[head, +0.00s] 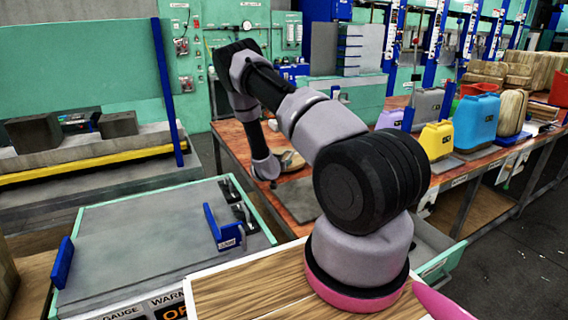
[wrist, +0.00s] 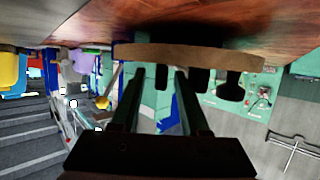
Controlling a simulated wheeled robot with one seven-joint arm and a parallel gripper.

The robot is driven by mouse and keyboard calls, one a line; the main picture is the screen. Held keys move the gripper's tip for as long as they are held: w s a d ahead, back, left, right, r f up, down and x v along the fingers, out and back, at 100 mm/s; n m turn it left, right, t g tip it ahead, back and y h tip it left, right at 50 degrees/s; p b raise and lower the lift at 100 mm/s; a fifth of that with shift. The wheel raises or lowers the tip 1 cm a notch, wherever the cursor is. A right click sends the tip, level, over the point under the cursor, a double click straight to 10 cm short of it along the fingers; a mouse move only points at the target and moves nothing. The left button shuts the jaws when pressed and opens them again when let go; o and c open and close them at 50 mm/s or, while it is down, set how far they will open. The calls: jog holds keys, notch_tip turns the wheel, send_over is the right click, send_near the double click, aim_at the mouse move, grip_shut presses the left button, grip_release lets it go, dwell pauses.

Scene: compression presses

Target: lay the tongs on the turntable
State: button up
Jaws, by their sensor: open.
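In the wrist view, which is upside down, my gripper (wrist: 159,75) has its two dark fingers apart, with a gap between them. A round wooden disc, seen edge-on, looks like the turntable (wrist: 215,57); it lies on the brown tabletop beyond my fingertips. Several dark, stubby shapes stand on it; I cannot tell what they are. In the head view, the tan turntable (head: 293,160) shows partly, beside the end of my arm, which hides part of it. My fingers cannot be made out there. I cannot make out the tongs in either view.
The long brown worktable (head: 296,180) carries a grey plate. Farther right stand a yellow container (head: 436,141), a blue container (head: 477,122) and a beige rounded one (head: 512,112). A grey-topped press (head: 140,240) with blue brackets stands in the left foreground.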

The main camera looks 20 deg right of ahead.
jog(key=v, duration=1.2)
jog(key=s+a+r+y, duration=0.2)
jog(key=a+r+y, duration=0.1)
jog(key=r, duration=0.6)
jog(key=s+a+r+g+y, duration=0.1)
jog(key=a+r+y, duration=0.25)
jog(key=r, duration=0.55)
jog(key=s+a+r+y, duration=0.2)
jog(key=a+r+y, duration=0.15)
jog(key=r, duration=0.65)
jog(key=s+a+r+n+y, duration=0.2)
jog(key=s+a+r, duration=0.1)
jog(key=s+r, duration=0.9)
jog(key=s+r+n+g, duration=0.2)
jog(key=s, duration=1.5)
jog(key=shift+a, duration=0.25)
jog(key=shift+s+r, duration=0.1)
jog(key=shift+s, duration=0.15)
